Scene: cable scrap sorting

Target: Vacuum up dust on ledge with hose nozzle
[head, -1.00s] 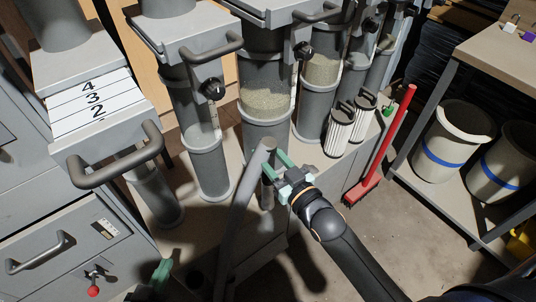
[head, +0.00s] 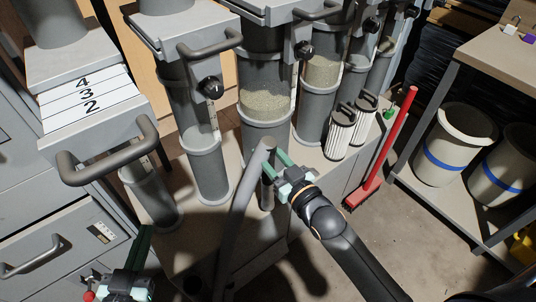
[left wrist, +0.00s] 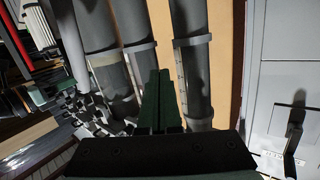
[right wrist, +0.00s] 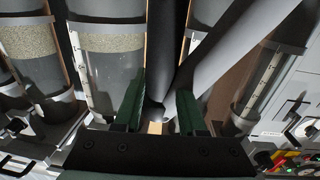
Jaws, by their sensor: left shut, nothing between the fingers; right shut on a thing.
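My right gripper (head: 277,167) is shut on the grey hose nozzle (head: 264,149), in front of the clear tubes and above the ledge (head: 299,160). The grey hose (head: 238,212) bends down from it toward the bottom of the head view. In the right wrist view the hose (right wrist: 222,62) runs from between the fingers toward the upper right. My left gripper (head: 145,236) is shut and empty at the lower left, beside the grey cabinet. Its closed fingers (left wrist: 158,85) show in the left wrist view. I cannot make out dust on the ledge.
Clear tubes (head: 265,108), some holding granules, stand along the ledge. A grey handle (head: 108,160) juts out at the left. White pleated filters (head: 340,132) and a red-handled brush (head: 388,143) are to the right. Bins (head: 449,165) stand on a shelf. Floor is open at lower right.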

